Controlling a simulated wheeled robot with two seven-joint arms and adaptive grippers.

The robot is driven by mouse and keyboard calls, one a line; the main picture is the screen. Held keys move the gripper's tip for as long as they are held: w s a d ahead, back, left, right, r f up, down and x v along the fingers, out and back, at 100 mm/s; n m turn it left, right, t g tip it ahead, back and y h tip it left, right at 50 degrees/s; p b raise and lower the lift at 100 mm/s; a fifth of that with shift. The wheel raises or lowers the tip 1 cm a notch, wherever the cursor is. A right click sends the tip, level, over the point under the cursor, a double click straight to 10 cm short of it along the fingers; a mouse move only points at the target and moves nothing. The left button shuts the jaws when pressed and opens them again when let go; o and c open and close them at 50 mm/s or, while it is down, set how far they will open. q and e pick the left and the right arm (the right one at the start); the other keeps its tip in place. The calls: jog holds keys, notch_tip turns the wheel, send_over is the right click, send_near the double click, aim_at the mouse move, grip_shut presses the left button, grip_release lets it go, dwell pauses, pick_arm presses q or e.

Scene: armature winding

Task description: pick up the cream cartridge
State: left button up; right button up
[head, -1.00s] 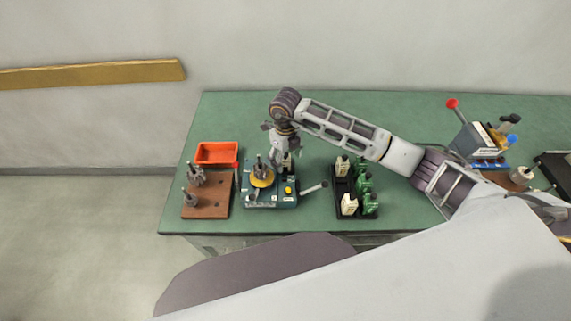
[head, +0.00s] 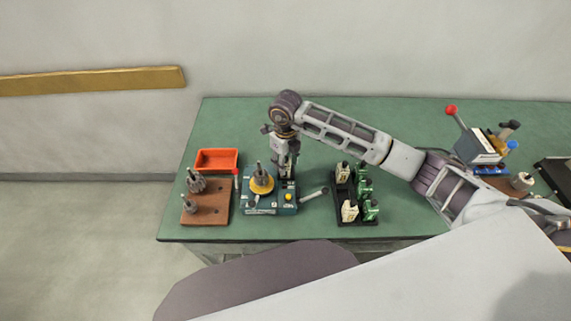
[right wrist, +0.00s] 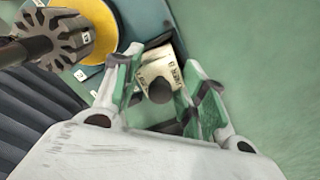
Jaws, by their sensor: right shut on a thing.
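My right gripper (head: 286,162) reaches down at the back right of the blue winding machine (head: 262,208). In the right wrist view the gripper (right wrist: 163,68) has its green-padded fingers shut on a cream cartridge (right wrist: 157,72), one on each side. The cartridge has dark lettering on its face and a dark round knob. It is beside a dark recess at the machine's edge; I cannot tell if it is seated or raised. In the head view the fingers mostly hide it. Two other cream cartridges (head: 349,211) stand in the black rack (head: 356,222). My left gripper is out of view.
The machine carries a yellow disc (head: 261,186) with an armature and a side lever (head: 314,194). A brown board (head: 207,217) with armatures and an orange bin (head: 217,160) are at left. Green cartridges (head: 370,209) share the rack. A red-knobbed device (head: 477,148) stands at right.

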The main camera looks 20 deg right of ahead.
jog(key=shift+r+b, duration=0.65)
jog(key=shift+r, duration=3.7)
